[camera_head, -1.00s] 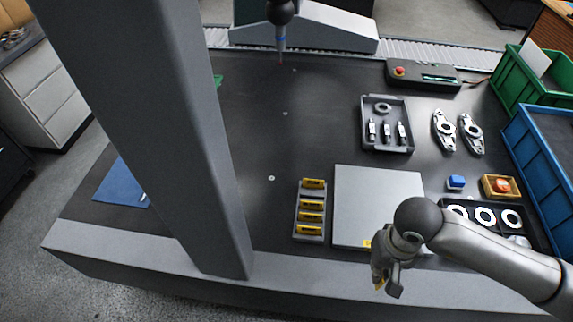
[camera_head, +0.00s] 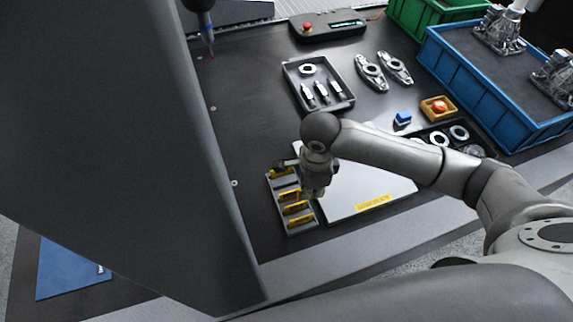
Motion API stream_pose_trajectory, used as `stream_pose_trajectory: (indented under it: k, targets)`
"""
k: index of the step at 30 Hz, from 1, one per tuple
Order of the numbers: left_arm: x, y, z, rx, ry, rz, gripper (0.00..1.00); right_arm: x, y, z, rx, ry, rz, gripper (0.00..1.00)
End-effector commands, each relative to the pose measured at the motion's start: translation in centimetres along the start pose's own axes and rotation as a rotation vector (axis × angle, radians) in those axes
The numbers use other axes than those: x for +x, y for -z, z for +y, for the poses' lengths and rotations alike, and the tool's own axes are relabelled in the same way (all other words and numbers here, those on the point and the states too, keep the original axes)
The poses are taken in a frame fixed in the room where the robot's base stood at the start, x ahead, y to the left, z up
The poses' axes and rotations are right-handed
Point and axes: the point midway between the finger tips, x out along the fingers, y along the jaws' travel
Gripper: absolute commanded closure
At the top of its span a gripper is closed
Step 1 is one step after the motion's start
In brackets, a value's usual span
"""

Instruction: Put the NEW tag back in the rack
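The grey tag rack (camera_head: 304,232) stands left of the flat light-grey plate, with several yellow tags (camera_head: 296,208) lying across its slots. My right gripper (camera_head: 308,193) points down at the right side of the rack, close above its upper and middle slots. The gripper covers part of the rack, and I cannot make out a tag between its fingers or whether they are closed. The wording on the tags is too small to read, so I cannot pick out the NEW tag. My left gripper is not in view.
The grey plate (camera_head: 350,190) with a yellow label lies beside the rack. Behind are a parts tray (camera_head: 289,78), two metal parts (camera_head: 371,72), a control box (camera_head: 345,27) and the probe (camera_head: 208,40). A blue crate (camera_head: 487,105) stands right. A dark column fills the left.

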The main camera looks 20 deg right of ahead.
Motion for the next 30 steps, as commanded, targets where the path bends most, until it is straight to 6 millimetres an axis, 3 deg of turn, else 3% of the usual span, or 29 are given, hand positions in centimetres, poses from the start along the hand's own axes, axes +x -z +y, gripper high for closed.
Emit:
stream_pose_trajectory:
  k: [4, 13, 30]
  targets:
    - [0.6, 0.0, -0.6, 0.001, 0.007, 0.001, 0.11, 0.5, -0.5, -1.3, 0.323, 0.001, 0.0, 1.0]
    - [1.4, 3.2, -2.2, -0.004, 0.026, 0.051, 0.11, 1.2, -1.4, -3.9, 0.99, 0.001, -0.001, 1.0]
    - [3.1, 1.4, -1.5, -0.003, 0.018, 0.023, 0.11, 2.2, -3.2, -7.9, 2.248, -0.013, 0.012, 1.0]
